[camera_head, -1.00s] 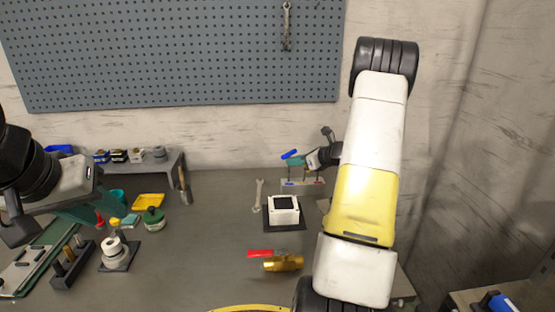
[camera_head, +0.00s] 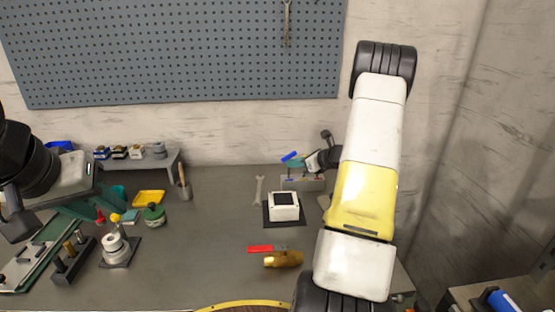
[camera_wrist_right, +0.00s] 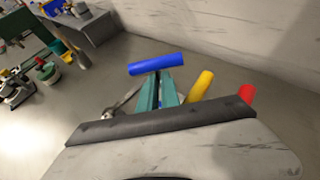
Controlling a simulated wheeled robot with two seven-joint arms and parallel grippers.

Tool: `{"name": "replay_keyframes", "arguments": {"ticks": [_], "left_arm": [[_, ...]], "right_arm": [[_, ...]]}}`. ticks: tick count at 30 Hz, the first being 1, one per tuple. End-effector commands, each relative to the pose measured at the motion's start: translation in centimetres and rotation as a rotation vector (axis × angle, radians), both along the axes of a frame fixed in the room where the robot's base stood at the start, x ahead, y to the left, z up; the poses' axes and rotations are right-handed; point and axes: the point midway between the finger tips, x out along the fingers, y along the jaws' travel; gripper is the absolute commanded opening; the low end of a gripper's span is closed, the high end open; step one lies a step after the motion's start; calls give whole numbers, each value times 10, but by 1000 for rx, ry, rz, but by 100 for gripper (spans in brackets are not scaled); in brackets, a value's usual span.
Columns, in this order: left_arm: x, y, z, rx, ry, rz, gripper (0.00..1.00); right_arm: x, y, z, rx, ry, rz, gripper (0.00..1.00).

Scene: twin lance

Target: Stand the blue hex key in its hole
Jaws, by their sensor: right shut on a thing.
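The blue hex key (camera_head: 291,156) has a blue handle, which also shows above the fingers in the right wrist view (camera_wrist_right: 156,64). My right gripper (camera_head: 300,162) is shut on it just below the handle, with teal fingers (camera_wrist_right: 158,92) in the right wrist view. It is above or at the grey holder block (camera_head: 302,183) at the back of the bench. The key's lower end and its hole are hidden, so I cannot tell whether it is in the hole. My left gripper (camera_head: 78,205) hangs at the far left, its fingertips unclear.
A yellow handle (camera_wrist_right: 201,87) and a red handle (camera_wrist_right: 247,93) stand close right of the fingers. A white box (camera_head: 284,207) on a dark pad, a wrench (camera_head: 259,191) and a brass valve (camera_head: 283,259) lie nearby.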

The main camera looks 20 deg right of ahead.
Motion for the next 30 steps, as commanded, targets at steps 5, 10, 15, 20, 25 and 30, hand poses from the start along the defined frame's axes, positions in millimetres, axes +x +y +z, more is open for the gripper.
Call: {"name": "replay_keyframes", "arguments": {"ticks": [5,10,15,20,25,30], "left_arm": [[0,0,0,0,0,0,36],[0,0,0,0,0,0,36],[0,0,0,0,0,0,36],[0,0,0,0,0,0,36],[0,0,0,0,0,0,36],[0,0,0,0,0,0,36]], "right_arm": [[0,0,-3,-1,2,-1,20],[0,-1,-3,-1,1,-1,32],[-2,-2,-2,-1,2,-1,32],[-17,-11,7,-1,0,-4,32],[-40,-25,20,-1,1,-3,32],[-56,-34,28,-1,2,-1,32]]}}
